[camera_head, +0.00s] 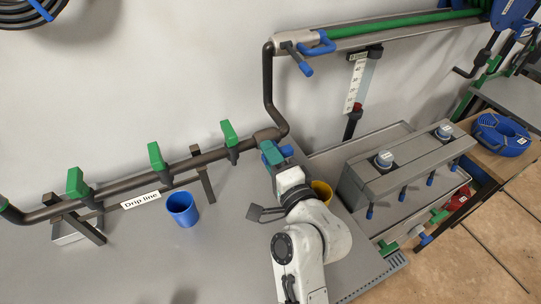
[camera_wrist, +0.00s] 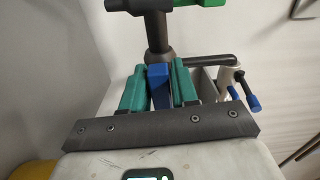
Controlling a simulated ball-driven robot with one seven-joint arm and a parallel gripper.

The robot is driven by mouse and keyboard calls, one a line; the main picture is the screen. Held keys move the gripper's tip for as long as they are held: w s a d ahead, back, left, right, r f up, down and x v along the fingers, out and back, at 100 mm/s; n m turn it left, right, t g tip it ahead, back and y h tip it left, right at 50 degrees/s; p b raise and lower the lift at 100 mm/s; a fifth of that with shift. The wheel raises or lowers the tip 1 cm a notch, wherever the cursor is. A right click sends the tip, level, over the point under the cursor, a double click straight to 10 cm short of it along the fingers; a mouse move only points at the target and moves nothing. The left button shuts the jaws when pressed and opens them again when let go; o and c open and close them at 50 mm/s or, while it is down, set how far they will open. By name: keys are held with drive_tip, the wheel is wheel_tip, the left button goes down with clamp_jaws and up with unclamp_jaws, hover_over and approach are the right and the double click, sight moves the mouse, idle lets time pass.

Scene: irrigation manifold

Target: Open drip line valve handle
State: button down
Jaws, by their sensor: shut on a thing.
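The drip line is a dark pipe (camera_head: 110,186) along the left of the bench, with a "Drip line" label (camera_head: 141,200) and several green handles on it. The blue valve handle (camera_head: 287,151) is at the right end of this pipe, below the bend, partly hidden by my gripper. My gripper (camera_head: 271,153) has teal fingers and is shut on that handle. In the wrist view the blue handle (camera_wrist: 159,88) stands between the two fingers of my gripper (camera_wrist: 158,78), with a dark pipe fitting behind it.
A blue cup (camera_head: 182,209) stands on the bench below the pipe. A yellow cup (camera_head: 322,190) is partly hidden beside my arm. A grey box with several blue-tipped levers (camera_head: 405,170) stands to the right. A blue-handled valve (camera_head: 303,60) is on the upper pipe. The left front bench is mostly clear.

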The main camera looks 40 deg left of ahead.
drive_tip(key=c, duration=1)
unclamp_jaws()
drive_tip(key=shift+f, duration=0.15)
drive_tip(key=b+v, duration=0.1)
drive_tip(key=v, duration=0.9)
drive_tip(key=shift+s+d, duration=0.15)
drive_tip(key=shift+d, duration=0.25)
drive_tip(key=s+d+f+n+g+h, duration=0.1)
drive_tip(key=d+f+h, duration=0.4)
drive_tip(key=d+f, duration=0.6)
drive_tip(key=s+d+f+n+h, duration=0.2)
drive_tip(key=d+f+h, duration=0.35)
drive_tip(key=d, duration=1.05)
drive_tip(key=s+d+f+g+h, duration=0.1)
drive_tip(key=s+d+h, duration=0.1)
drive_tip(key=s+d, duration=0.3)
drive_tip(key=s+d+f+g+h, duration=0.2)
drive_tip(key=s+d, duration=0.3)
drive_tip(key=d, duration=0.2)
drive_tip(key=s+d+f+g+h, duration=0.2)
drive_tip(key=s+d, duration=0.4)
drive_tip(key=d, duration=0.1)
drive_tip(key=shift+f, duration=0.2)
